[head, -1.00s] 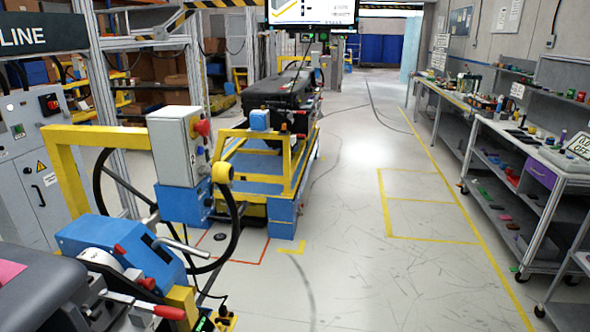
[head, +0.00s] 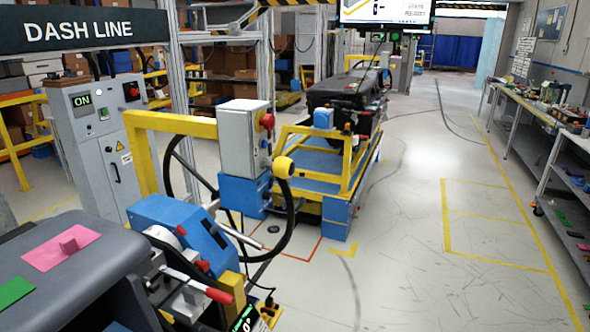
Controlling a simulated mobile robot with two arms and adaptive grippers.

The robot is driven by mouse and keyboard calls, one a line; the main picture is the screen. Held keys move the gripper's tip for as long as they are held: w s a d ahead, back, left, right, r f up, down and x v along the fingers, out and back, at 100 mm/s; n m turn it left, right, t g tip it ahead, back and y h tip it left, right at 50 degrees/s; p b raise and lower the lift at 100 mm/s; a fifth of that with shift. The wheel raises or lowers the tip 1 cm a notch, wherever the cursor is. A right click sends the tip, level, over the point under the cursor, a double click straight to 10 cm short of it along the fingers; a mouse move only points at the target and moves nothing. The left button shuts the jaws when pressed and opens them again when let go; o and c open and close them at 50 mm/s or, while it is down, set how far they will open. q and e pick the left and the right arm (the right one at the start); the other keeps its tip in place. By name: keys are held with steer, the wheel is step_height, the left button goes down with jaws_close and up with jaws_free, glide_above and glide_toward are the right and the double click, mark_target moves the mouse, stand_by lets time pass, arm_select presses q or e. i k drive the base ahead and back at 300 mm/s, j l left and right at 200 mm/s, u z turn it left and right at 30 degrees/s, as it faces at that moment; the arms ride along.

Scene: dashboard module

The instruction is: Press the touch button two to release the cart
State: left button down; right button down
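A grey control box (head: 238,140) stands upright above a blue block beside a yellow frame (head: 142,150). A red mushroom button (head: 266,121) and smaller buttons sit on its right side; their labels are too small to read, so I cannot tell which is button two. The near cart carries a dark dashboard (head: 90,285) with a pink piece (head: 62,248) and a green piece (head: 12,291) on it. A blue clamp unit (head: 182,232) with a red-tipped lever (head: 220,296) is beside the dashboard. Neither gripper is in view.
A second blue and yellow cart (head: 338,207) with a black module (head: 340,92) stands ahead. A grey cabinet (head: 95,140) with an ON display is at left under a DASH LINE sign (head: 80,31). Workbenches (head: 545,130) line the right. The marked floor (head: 420,240) between is clear.

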mark_target(283, 167)
steer(key=i+l+u, duration=0.2)
steer(key=l+u, duration=0.15)
steer(key=l, duration=0.4)
steer(key=l+u, duration=0.35)
steer(key=l, duration=0.4)
steer(key=l+u, duration=0.3)
steer(key=l, duration=0.55)
